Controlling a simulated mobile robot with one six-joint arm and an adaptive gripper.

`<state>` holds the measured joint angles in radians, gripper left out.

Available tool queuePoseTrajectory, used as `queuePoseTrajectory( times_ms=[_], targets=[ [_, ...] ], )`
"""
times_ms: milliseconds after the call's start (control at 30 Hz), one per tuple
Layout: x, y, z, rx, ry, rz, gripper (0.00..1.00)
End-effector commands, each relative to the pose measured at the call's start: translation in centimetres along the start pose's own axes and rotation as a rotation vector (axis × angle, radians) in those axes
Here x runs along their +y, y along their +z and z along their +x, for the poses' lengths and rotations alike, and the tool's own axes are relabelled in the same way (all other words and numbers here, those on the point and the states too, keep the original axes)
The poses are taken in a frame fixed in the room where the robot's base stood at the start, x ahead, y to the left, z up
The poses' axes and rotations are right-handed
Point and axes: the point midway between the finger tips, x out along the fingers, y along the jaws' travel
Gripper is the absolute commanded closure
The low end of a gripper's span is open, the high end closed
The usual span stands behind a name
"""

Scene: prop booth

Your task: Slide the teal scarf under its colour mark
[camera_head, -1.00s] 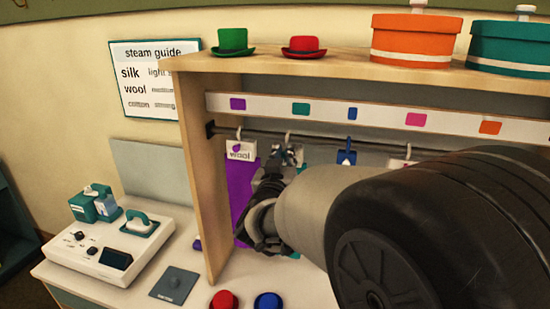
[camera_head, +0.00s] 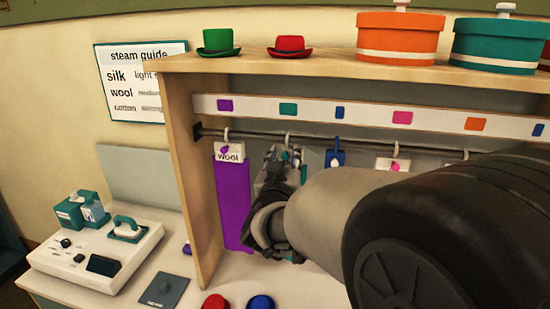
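The teal scarf (camera_head: 304,173) hangs from the rail, mostly hidden behind my gripper; only a sliver of teal shows. Its pale hanger hook sits on the rail almost directly below the teal colour mark (camera_head: 288,109) on the white strip. My gripper (camera_head: 285,158) is at the hanger's clip, just below the rail. The wrist covers the contact, so whether the fingers are closed on it is unclear.
The purple scarf (camera_head: 233,203) with a wool tag hangs to the left, close to my gripper. A blue hanger (camera_head: 336,157) is to the right. My arm hides much of the right side. The rail (camera_head: 255,137) ends at the left cabinet wall (camera_head: 197,190).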

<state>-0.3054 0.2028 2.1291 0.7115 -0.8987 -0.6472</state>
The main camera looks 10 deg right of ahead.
Motion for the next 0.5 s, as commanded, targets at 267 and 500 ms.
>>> queuePoseTrajectory(
  times_ms=[267, 500],
  targets=[
    [-0.1, -0.1, -1.2, 0.001, -0.002, 0.000, 0.65],
    [-0.2, -0.1, -6.1, 0.002, -0.005, 0.000, 0.65]
  ],
)
